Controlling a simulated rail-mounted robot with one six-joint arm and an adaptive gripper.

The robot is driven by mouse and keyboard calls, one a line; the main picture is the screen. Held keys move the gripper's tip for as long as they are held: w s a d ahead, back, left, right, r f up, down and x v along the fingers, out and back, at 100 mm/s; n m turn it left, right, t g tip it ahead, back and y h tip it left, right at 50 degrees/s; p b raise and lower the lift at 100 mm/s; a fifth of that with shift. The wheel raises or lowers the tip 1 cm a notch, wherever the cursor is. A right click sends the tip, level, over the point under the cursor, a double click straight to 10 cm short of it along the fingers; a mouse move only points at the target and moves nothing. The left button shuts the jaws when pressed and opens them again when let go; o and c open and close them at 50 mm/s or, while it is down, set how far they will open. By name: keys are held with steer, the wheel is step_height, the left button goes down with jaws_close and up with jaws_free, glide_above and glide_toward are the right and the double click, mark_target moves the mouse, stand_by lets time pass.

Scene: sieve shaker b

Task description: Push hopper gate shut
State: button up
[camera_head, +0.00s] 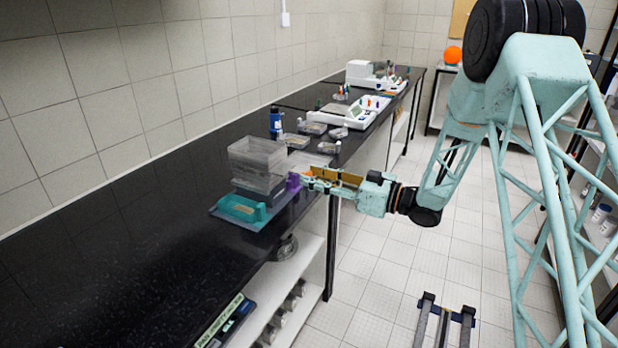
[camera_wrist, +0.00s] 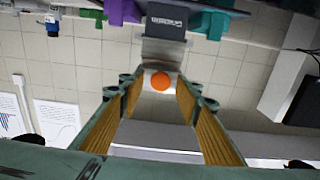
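The sieve shaker stands on the black bench, with a clear box-shaped hopper (camera_head: 257,163) above a base. In the wrist view, which looks upside down, the hopper (camera_wrist: 160,138) is grey and see-through. A round orange knob (camera_wrist: 161,82) sits on a grey plate, apparently the hopper gate (camera_wrist: 161,70). A bit of orange shows at the fingertips in the head view. My gripper (camera_head: 308,180) reaches the shaker's right side. In the wrist view, its yellow-lined fingers (camera_wrist: 160,84) are apart, one on each side of the knob. I cannot tell whether they touch it.
A blue bottle (camera_head: 276,123) and clear boxes stand behind. The bench's front left is clear.

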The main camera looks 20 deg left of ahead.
mark_target(294, 171)
steer(key=shift+w+a, duration=0.15)
steer(key=shift+a, duration=0.65)
steer(key=shift+c, duration=0.7)
jaws_close()
steer(key=shift+w+a+r, duration=0.1)
steer(key=shift+w+a, duration=0.1)
steer(key=shift+a, duration=0.65)
steer(key=shift+w+a+f, duration=0.1)
steer(key=shift+w+a, duration=0.05)
steer(key=shift+a, duration=0.75)
steer(key=shift+w+a+r, duration=0.1)
steer(key=shift+w+a, duration=0.1)
steer(key=shift+a, duration=0.65)
